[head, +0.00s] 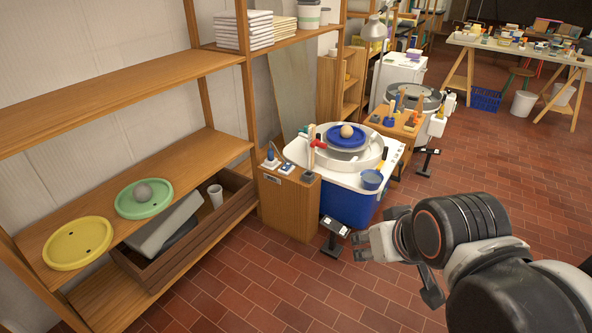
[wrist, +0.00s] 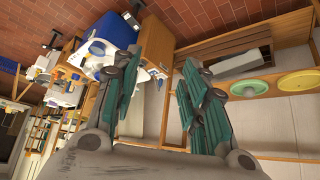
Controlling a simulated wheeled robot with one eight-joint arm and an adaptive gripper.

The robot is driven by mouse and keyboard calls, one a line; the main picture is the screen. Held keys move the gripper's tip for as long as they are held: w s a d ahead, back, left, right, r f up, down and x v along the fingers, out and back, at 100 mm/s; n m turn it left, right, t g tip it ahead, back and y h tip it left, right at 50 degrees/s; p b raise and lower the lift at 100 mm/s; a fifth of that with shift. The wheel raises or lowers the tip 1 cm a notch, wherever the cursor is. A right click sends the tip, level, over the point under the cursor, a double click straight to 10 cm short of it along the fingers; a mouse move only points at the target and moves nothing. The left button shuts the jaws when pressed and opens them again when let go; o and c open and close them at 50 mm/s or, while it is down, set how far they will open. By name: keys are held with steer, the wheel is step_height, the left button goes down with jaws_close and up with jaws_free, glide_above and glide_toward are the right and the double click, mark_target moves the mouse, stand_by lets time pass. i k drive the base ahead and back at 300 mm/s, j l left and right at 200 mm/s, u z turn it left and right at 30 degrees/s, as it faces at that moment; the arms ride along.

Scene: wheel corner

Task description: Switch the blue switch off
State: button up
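Two small switch-like pieces on white bases stand on top of a wooden cabinet (head: 290,205) left of the pottery wheel. The one at the left has an upright blue part, and I take it for the blue switch (head: 271,157). The other small piece (head: 287,168) is just right of it; its setting is too small to tell. My gripper (head: 364,243) is in front and to the right of the cabinet, well apart from it, pointing left. In the wrist view my gripper (wrist: 160,95) has its fingers apart with nothing between them.
The wheel's white basin (head: 372,165) on a blue tub stands right of the cabinet, with a black pedal (head: 335,230) on the floor before it. Wooden shelves (head: 190,150) with yellow and green plates are at left. The brick floor (head: 270,285) in front is clear.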

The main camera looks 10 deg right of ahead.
mark_target(286, 166)
steer(key=i+l+u, duration=0.15)
steer(key=i+l, duration=0.15)
steer(key=i+l+u, duration=0.1)
steer(key=i, duration=0.4)
steer(key=i+l, duration=0.25)
steer(key=i, duration=0.2)
steer(key=i+l+u, duration=0.15)
steer(key=i, duration=0.3)
steer(key=i+l, duration=0.3)
steer(key=i, duration=0.2)
steer(key=j+u, duration=0.05)
